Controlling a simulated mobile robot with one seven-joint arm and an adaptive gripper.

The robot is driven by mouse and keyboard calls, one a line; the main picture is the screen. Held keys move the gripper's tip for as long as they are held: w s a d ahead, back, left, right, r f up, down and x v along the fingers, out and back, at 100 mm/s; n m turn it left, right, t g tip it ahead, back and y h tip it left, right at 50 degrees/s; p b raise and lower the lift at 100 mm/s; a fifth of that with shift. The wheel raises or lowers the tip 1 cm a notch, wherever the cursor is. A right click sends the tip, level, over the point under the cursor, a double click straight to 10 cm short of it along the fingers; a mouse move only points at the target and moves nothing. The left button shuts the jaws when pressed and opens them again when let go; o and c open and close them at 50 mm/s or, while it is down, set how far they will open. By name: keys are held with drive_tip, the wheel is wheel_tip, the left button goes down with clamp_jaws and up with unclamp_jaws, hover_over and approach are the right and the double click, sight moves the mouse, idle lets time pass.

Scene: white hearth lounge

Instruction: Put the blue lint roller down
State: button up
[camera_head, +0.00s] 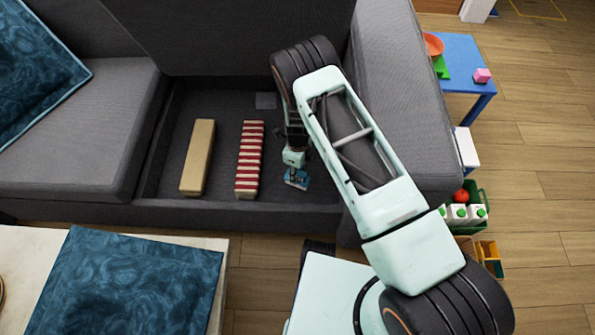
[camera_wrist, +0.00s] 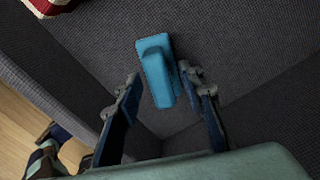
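The blue lint roller (camera_wrist: 158,72) lies on the dark grey floor of the open sofa compartment (camera_head: 222,130). In the wrist view it is between and just beyond my gripper's fingertips (camera_wrist: 160,78). The two fingers are spread, with a gap to the roller on the left and a narrower one on the right. In the head view my gripper (camera_head: 296,172) points down into the right part of the compartment, and the roller there is hard to tell from the blue fingers.
A red-and-white striped block (camera_head: 249,165) and a tan block (camera_head: 198,157) lie left of my gripper in the compartment. The grey armrest (camera_head: 405,90) rises on the right. A low pale table with a blue cushion (camera_head: 130,285) stands in front.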

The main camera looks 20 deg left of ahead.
wheel_tip(320, 180, up, 12)
drive_tip(key=p, duration=0.3)
drive_tip(key=shift+r, duration=0.15)
drive_tip(key=shift+w, duration=0.1)
